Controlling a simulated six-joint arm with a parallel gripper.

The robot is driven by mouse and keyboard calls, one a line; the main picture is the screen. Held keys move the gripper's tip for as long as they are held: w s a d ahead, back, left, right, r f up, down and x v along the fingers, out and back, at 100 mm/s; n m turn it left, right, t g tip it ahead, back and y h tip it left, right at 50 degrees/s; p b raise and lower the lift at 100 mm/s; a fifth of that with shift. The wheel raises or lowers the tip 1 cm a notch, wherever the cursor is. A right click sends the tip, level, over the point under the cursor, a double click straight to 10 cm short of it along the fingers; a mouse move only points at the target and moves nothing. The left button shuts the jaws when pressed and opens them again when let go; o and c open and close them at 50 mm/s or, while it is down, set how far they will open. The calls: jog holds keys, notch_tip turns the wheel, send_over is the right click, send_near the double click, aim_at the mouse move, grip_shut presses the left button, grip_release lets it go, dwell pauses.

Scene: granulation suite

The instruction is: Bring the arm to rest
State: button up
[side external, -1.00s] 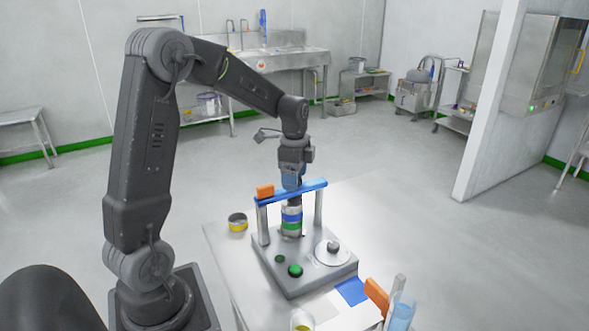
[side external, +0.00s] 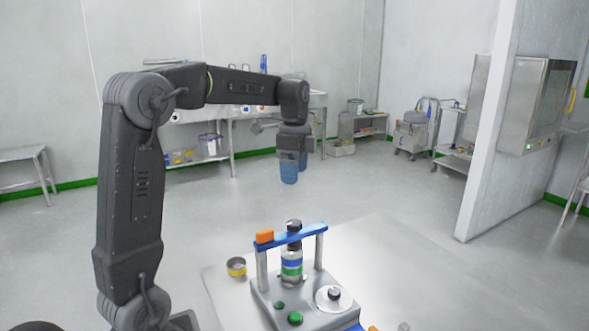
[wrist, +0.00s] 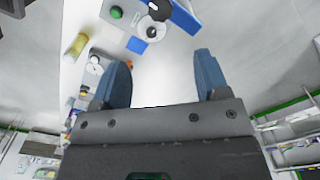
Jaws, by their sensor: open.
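My gripper (side external: 292,170) hangs from the raised arm, pointing down, well above the grey device and apart from it. In the wrist view my gripper (wrist: 165,85) has its two blue fingers spread with nothing between them. Below it, a bottle (side external: 291,262) with a black cap and blue and green bands stands upright on the grey device (side external: 268,292), by the blue crossbar (side external: 283,241) of its frame.
The device has a green button (side external: 295,318), a round dial plate (side external: 328,300) and an orange block (side external: 265,237) on its bar. A yellow-banded tin (side external: 236,267) sits on the metal table (side external: 375,250). A white partition (side external: 485,150) stands at right. Air around the gripper is clear.

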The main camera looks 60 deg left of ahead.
dwell(0.3)
jog(key=s+d+f+n+t, duration=0.2)
jog(key=s+d+n, duration=0.2)
jog(key=s+d, duration=0.4)
jog(key=s+d+f+n+t, duration=0.1)
jog(key=s+d+n+t, duration=0.2)
jog(key=s+d, duration=0.6)
jog(key=d+n, duration=0.2)
jog(key=d, duration=0.1)
jog(key=shift+f+t, duration=0.3)
jog(key=shift+f, duration=0.1)
jog(key=shift+c, duration=0.2)
